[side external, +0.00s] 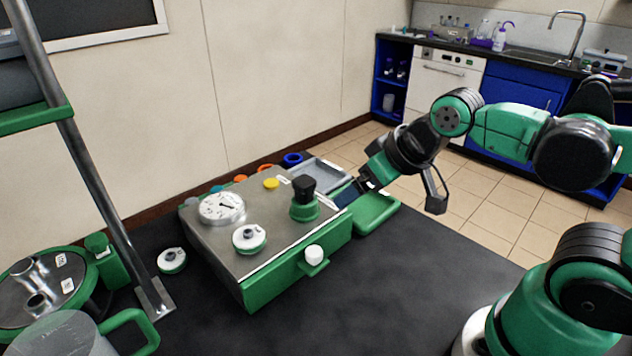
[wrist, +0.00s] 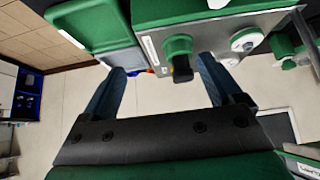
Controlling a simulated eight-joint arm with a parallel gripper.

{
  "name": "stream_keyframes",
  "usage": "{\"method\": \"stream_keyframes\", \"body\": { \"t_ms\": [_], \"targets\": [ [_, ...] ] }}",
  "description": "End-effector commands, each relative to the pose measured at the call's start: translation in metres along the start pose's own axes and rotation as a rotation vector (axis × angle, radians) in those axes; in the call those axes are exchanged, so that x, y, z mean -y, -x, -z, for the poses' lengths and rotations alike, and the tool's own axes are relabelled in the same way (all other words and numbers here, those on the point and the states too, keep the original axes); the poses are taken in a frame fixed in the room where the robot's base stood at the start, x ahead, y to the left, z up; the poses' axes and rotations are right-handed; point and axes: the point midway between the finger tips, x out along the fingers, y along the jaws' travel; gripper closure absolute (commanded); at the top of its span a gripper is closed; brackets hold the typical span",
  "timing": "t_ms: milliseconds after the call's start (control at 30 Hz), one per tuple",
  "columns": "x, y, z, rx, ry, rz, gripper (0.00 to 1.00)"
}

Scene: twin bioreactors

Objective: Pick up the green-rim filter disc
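A white filter disc with a green rim (side external: 249,239) lies on the metal top of the green-sided station; it also shows in the wrist view (wrist: 244,41). A second, similar white disc with a green edge (side external: 172,261) lies on the dark bench left of the station. My gripper (side external: 346,195) is at the station's right end, beside the black-topped green knob (side external: 303,198) and apart from both discs. In the wrist view my gripper (wrist: 161,65) has its two blue fingers wide apart with nothing held between them. The fingertips are partly hidden in the side view.
The station (side external: 282,274) also carries a round dial (side external: 222,208) and a yellow cap (side external: 271,183). A green tray (side external: 374,212) and a grey tray (side external: 322,172) sit at its right end. A slanted metal post (side external: 105,200) stands left. The bench's front middle is clear.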

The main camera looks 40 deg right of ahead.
Motion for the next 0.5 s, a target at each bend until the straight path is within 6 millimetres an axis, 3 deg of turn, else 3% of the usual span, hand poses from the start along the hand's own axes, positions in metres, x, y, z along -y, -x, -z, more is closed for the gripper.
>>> {"method": "stream_keyframes", "body": {
  "t_ms": [333,500],
  "targets": [
    [0.001,0.000,0.001,0.005,0.000,0.002,0.06],
    [0.014,0.001,0.019,0.082,-0.004,0.027,0.06]
  ]
}}
